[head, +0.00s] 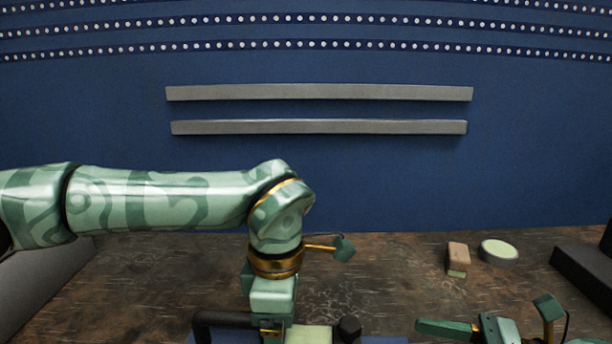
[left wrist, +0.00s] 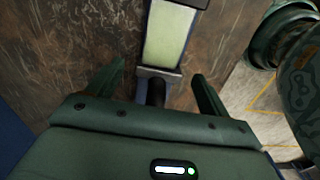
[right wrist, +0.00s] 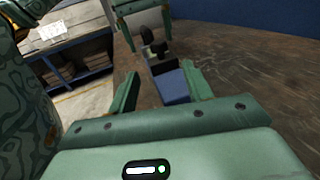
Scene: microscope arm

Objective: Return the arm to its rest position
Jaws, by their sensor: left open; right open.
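The microscope shows only in part. In the head view, a black curved bar (head: 215,320), a pale green block (head: 312,335) and a black knob (head: 349,329) stand at the bottom edge, over a blue surface. My left gripper (head: 272,325) points down at these parts; its fingertips are largely hidden there. In the left wrist view, the left gripper (left wrist: 158,82) is open, with a dark round post (left wrist: 155,92) between its fingers and a pale panel (left wrist: 170,36) beyond.
A brown block with a green base (head: 458,258) and a round pale green-topped dish (head: 498,252) lie at the right of the worn brown tabletop (head: 400,275). A black box (head: 585,275) stands at the far right. Two grey rails (head: 320,93) cross the blue wall.

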